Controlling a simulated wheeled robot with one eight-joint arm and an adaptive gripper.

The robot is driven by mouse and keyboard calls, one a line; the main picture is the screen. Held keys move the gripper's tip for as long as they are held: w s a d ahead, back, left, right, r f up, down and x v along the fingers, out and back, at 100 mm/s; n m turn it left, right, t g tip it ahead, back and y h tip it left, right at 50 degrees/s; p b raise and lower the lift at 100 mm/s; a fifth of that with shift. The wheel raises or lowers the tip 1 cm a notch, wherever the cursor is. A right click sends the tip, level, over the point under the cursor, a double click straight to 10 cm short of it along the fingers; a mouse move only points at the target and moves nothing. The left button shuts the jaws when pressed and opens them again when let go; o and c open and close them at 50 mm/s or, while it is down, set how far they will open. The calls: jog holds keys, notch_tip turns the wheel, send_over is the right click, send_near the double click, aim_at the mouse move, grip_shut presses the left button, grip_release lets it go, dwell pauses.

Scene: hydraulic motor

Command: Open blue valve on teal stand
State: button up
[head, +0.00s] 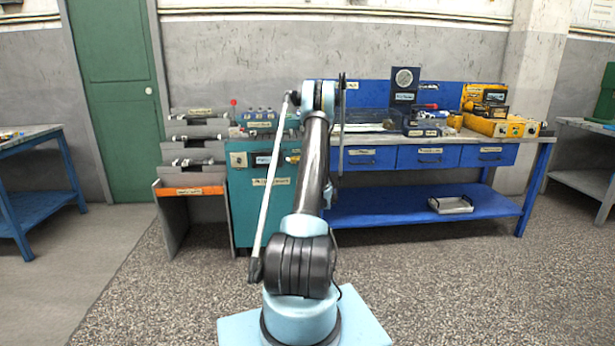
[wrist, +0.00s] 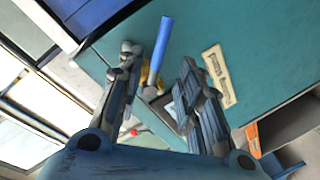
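The teal stand (head: 246,215) stands at the left end of the blue workbench in the head view. Its teal face with a cream label fills much of the wrist view (wrist: 265,55). The blue valve handle (wrist: 163,42) is a long blue bar in the wrist view, with a yellow part (wrist: 146,75) beside its lower section. My gripper (wrist: 158,68) is open, one finger on each side of the handle in the picture, with gaps showing. I cannot tell how far the handle lies beyond the fingertips. In the head view my arm hides part of the stand, and my gripper is not clearly seen.
A grey rack (head: 190,160) with an orange strip stands left of the stand. The blue workbench (head: 400,205) to the right carries yellow equipment (head: 490,105) and a dark gauge unit (head: 404,85). The floor in front is clear.

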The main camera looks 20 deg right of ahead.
jog(key=shift+s+a+r, duration=0.1)
jog(key=shift+s+a, duration=0.05)
jog(key=shift+s, duration=0.7)
jog(key=shift+s+a+r, duration=0.1)
jog(key=shift+s, duration=0.7)
